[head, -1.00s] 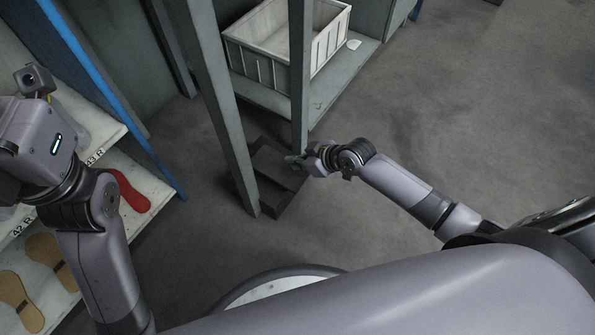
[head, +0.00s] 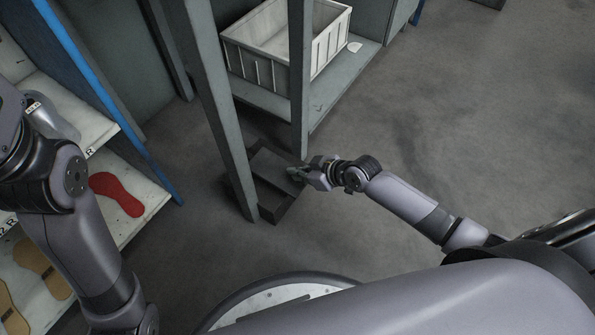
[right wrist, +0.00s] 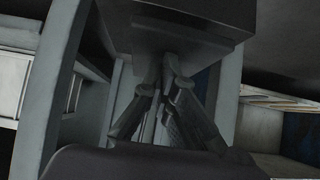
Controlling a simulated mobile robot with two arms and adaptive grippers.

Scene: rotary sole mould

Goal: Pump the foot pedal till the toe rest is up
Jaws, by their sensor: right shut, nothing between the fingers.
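The foot pedal (head: 273,170) is a dark, flat plate in a low dark housing on the floor, between two grey posts. My right gripper (head: 296,173) is at the right edge of the plate. It is shut and empty. In the right wrist view the fingertips of my right gripper (right wrist: 168,62) meet at the edge of a dark block (right wrist: 185,25), which looks like the pedal. I cannot tell whether they press on it. I cannot make out the toe rest.
Grey posts (head: 213,110) and (head: 299,80) stand close around the pedal. A white crate (head: 322,45) sits on a low shelf (head: 345,72) behind. A shelf rack at left holds a red sole (head: 117,193) and tan soles. The floor at right is clear.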

